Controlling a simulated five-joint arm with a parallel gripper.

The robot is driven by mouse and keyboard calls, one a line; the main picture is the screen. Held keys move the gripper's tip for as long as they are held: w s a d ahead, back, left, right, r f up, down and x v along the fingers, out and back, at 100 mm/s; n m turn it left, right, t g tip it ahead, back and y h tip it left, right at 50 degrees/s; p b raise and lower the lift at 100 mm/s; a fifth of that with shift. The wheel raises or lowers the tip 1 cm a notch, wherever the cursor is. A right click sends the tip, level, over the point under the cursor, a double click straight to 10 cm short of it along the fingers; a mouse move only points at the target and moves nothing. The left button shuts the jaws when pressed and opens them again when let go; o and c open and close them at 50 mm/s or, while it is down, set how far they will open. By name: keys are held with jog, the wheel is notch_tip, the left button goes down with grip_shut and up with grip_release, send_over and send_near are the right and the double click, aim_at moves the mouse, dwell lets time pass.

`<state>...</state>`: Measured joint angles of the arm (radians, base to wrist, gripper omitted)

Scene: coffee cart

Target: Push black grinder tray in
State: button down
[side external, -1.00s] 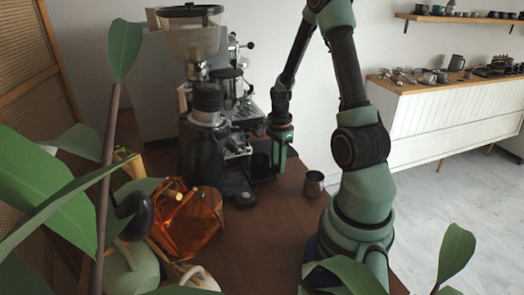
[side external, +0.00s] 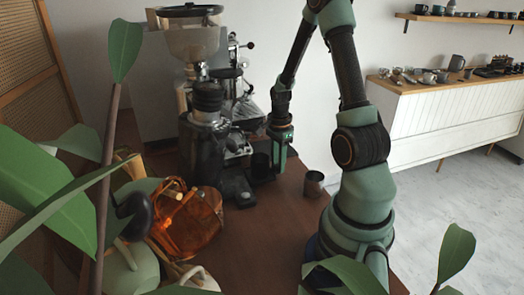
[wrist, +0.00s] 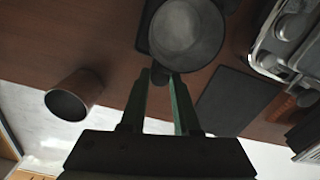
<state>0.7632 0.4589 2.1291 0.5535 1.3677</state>
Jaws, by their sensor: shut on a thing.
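The black grinder (side external: 203,140) stands on the wooden counter, with its low black tray (side external: 238,190) sticking out at the base toward the front right. My gripper (side external: 276,172) points down just right of the tray, apart from it. A dark strip beside the cup could be the tray, but I cannot tell.
A metal cup (side external: 313,184) stands right of my gripper, near the counter edge; it also shows in the wrist view (wrist: 72,95). A black mat (wrist: 235,102) lies right of my fingers. An orange glass vessel (side external: 190,222) and leaves (side external: 60,190) stand at front left.

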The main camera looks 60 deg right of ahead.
aim_at(266, 163)
dwell(0.5)
jog(key=shift+w+a, duration=1.35)
jog(key=shift+w, duration=0.1)
jog(key=c, duration=0.6)
grip_release()
jog(key=shift+r, duration=0.15)
notch_tip(266, 163, up, 12)
jog(key=shift+f, duration=0.1)
